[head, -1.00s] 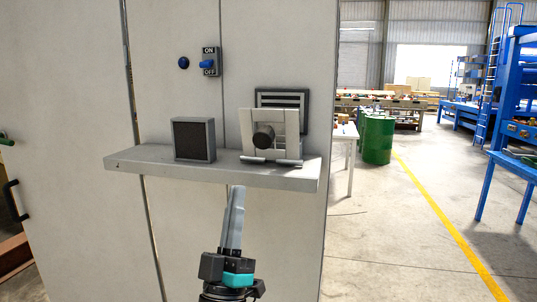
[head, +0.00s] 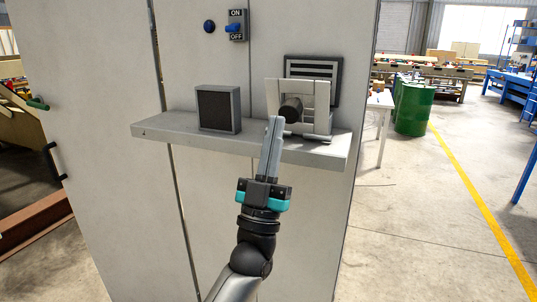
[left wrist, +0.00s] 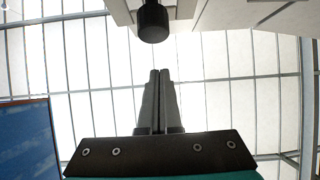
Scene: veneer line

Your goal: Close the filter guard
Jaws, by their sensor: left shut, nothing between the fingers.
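The filter guard (head: 320,96) is a pale grey frame with a dark round knob (head: 290,108), standing tilted out on the shelf in front of a dark slatted vent (head: 313,72) on the cabinet. My left gripper (head: 275,120) is shut and empty, its fingertips pointing up just in front of the shelf edge, below and left of the knob. In the left wrist view the shut fingers (left wrist: 158,75) point up towards the knob (left wrist: 153,20), with a gap between them. My right gripper is not in view.
A dark-faced filter block (head: 218,108) stands on the left of the shelf (head: 170,130). Above it are a blue button (head: 209,26) and an ON/OFF switch (head: 235,26). A green drum (head: 412,108) and white table (head: 379,105) stand to the right.

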